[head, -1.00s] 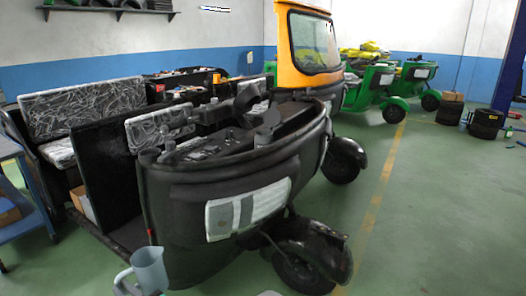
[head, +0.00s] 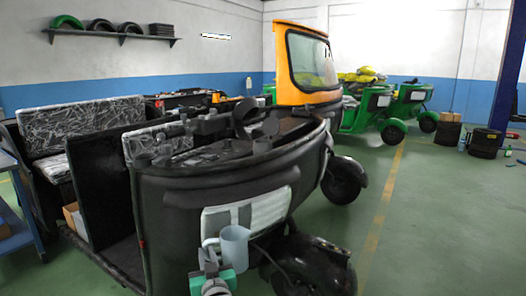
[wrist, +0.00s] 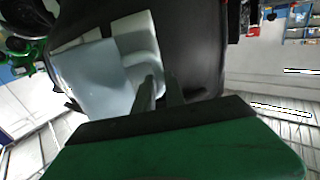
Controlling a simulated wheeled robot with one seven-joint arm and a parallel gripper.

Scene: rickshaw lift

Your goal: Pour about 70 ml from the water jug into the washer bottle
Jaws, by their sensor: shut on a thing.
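The water jug (head: 236,248) is pale blue-grey, roughly upright, in front of the black rickshaw's white front panel in the head view. My gripper (head: 211,258) is shut on its handle, on the jug's left side. In the wrist view, the jug (wrist: 92,82) fills the upper left, and my gripper's two dark fingers (wrist: 160,92) are at the handle (wrist: 143,62). The water inside is not visible. I cannot make out the washer bottle in either view.
The black rickshaw front (head: 175,215) stands close behind the jug, with a front wheel (head: 305,270) at right. Dark parts (head: 255,125) lie on its open top. A blue cart (head: 18,225) is at the left edge. Green floor (head: 430,230) is clear at right.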

